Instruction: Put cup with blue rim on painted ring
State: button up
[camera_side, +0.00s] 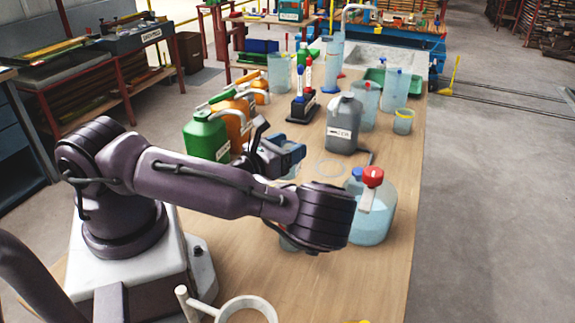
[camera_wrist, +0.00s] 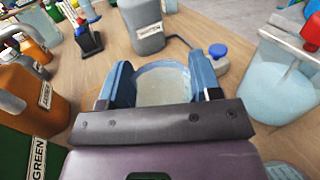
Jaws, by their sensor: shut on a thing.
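The cup with the blue rim (camera_wrist: 162,86) is clear and sits between the blue fingers of my gripper (camera_wrist: 160,80) in the wrist view. My gripper is shut on it, one finger on each side. In the side view my gripper (camera_side: 280,157) is low over the wooden table, and only a small part of the cup (camera_side: 291,173) shows below it. The painted ring (camera_side: 332,168) is a pale circle on the table just right of my gripper. I cannot make out the ring in the wrist view. The gap between cup and table is hard to tell.
A grey jug (camera_side: 344,125) stands behind the ring. Green (camera_side: 207,137) and orange jugs stand to the left. A large clear vessel with a red cap (camera_side: 372,215) stands at the right, beside a blue-topped item (camera_wrist: 218,52). A yellow-rimmed cup (camera_side: 403,122) is farther back.

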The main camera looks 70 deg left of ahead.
jog(key=shift+a+r, duration=0.15)
jog(key=shift+r, duration=0.55)
jog(key=shift+s+a+n+y, duration=0.25)
jog(key=shift+a+n+y, duration=0.05)
jog(key=s+a+f+n+g+y, duration=0.2)
jog(key=s+a+n+g+y, duration=0.1)
jog(key=s+n+g+y, duration=0.6)
jog(key=s+d+f+n+g, duration=0.3)
jog(key=s+d+n+g, duration=0.2)
jog(key=s+n+g, duration=0.75)
jog(key=shift+w+a+f+m+g+y, duration=0.15)
jog(key=shift+w+a+f+m+g, duration=0.4)
jog(key=shift+w+a, duration=1.75)
jog(key=shift+w+a+f+m+g+y, duration=0.15)
jog(key=shift+w+a+f+m, duration=0.55)
jog(key=shift+w+a, duration=1.65)
jog(key=shift+w+a+f+m+g+y, duration=0.1)
jog(key=shift+w+a+f+m+g, duration=0.55)
jog(key=shift+w+a, duration=1.65)
jog(key=shift+w+d+f, duration=0.2)
jog(key=shift+w+d, duration=0.4)
jog(key=shift+d, duration=0.05)
